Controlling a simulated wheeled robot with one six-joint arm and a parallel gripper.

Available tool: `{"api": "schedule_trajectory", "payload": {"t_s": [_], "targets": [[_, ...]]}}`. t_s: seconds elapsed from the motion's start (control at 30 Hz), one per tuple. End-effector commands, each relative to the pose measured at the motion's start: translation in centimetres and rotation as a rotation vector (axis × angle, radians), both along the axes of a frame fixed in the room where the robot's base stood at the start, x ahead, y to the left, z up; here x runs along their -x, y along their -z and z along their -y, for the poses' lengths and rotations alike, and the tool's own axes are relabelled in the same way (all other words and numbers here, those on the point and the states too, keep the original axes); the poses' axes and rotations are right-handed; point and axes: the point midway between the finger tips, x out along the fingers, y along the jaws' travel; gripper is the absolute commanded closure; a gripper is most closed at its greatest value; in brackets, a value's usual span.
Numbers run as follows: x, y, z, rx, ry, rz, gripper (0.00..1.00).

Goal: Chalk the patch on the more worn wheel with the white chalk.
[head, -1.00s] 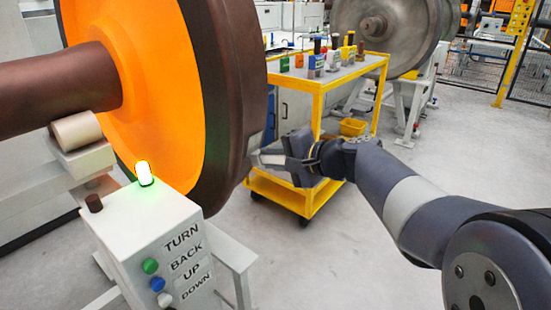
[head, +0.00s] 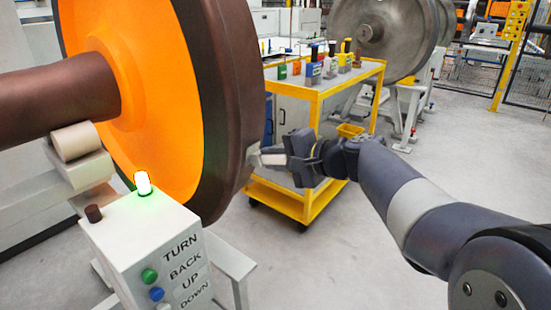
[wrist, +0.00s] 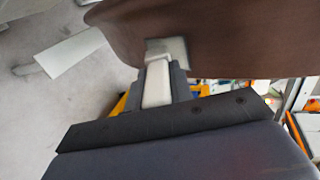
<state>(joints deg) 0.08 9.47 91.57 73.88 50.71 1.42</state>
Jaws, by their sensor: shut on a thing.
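The near wheel (head: 224,100) has an orange face and a dark brown rim and tread. A pale grey patch (head: 253,158) sits on its tread; it also shows in the wrist view (wrist: 176,48). My gripper (head: 286,159) is shut on a white chalk (head: 272,160), beside the tread. In the wrist view the chalk (wrist: 157,85) sticks out from between the fingers, and its tip overlaps the patch's lower left part. It looks touching or very close; I cannot tell which. A grey wheel (head: 385,35) stands at the back.
A yellow trolley (head: 316,98) with several small coloured containers stands behind my gripper. A white control box (head: 150,240) with a lit green lamp (head: 143,183) stands at front left. The grey floor (head: 310,265) between box and arm is clear.

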Motion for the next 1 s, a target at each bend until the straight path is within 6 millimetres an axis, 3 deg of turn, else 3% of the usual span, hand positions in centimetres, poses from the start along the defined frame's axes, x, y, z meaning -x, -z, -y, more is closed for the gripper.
{"api": "schedule_trajectory", "payload": {"t_s": [0.2,0.47,1.0], "targets": [[-0.4,2.4,-0.5,-0.001,-0.001,0.0,1.0],[-0.2,2.8,-0.9,-0.002,-0.001,0.001,1.0],[0.4,-1.2,-0.2,-0.002,0.001,0.003,1.0]]}}
